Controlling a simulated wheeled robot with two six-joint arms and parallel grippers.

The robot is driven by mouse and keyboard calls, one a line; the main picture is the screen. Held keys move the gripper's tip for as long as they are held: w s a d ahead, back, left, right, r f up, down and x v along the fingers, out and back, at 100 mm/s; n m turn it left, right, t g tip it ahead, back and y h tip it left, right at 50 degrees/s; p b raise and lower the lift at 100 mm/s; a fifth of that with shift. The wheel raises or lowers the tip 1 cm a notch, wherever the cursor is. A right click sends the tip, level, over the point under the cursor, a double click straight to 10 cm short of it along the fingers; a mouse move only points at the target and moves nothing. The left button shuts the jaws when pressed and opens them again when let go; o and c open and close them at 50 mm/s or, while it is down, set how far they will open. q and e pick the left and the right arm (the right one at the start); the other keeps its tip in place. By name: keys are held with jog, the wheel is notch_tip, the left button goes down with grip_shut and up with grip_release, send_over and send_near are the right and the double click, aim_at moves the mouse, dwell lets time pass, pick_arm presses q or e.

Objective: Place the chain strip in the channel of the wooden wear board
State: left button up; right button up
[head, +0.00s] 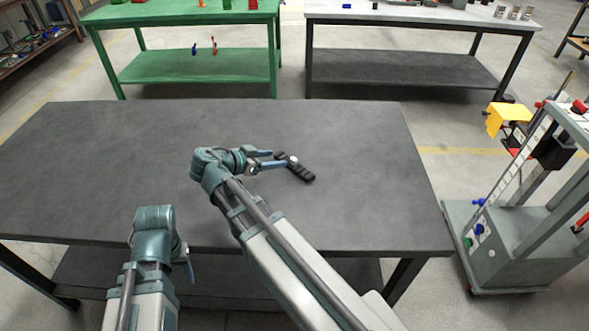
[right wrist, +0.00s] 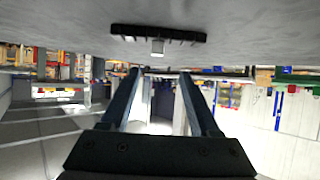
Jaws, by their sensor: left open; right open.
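A black, segmented strip (head: 304,173), which looks like the chain strip, lies on the dark table and runs slanting down to the right. A small pale knob (head: 293,159) stands at its upper part. My right gripper (head: 280,158) is open and empty, its fingertips at the strip's upper left end. In the right wrist view the strip (right wrist: 185,37) lies across the top of the picture, apart from the open fingers (right wrist: 163,74), with the pale knob (right wrist: 157,47) between their lines. My left gripper (head: 190,268) is open at the table's front edge, partly hidden. I see no wooden wear board.
The dark table (head: 90,150) is otherwise bare, with free room left and right of the strip. A grey wheeled cart (head: 520,245) stands to the right. Behind are a green bench (head: 180,14) and a grey-topped bench (head: 420,14) with small items.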

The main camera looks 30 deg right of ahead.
aim_at(293, 159)
jog(key=shift+b+x, duration=0.7)
jog(key=shift+x, duration=1.5)
jog(key=b+x, duration=0.1)
jog(key=x, duration=0.1)
jog(key=b+x, duration=0.1)
jog(key=x, duration=0.1)
jog(key=shift+s+d+f+b, duration=0.1)
jog(key=shift+s+f+b, duration=0.1)
jog(key=shift+f+b, duration=0.2)
jog(key=shift+d+f, duration=0.15)
jog(key=shift+d, duration=0.2)
grip_shut()
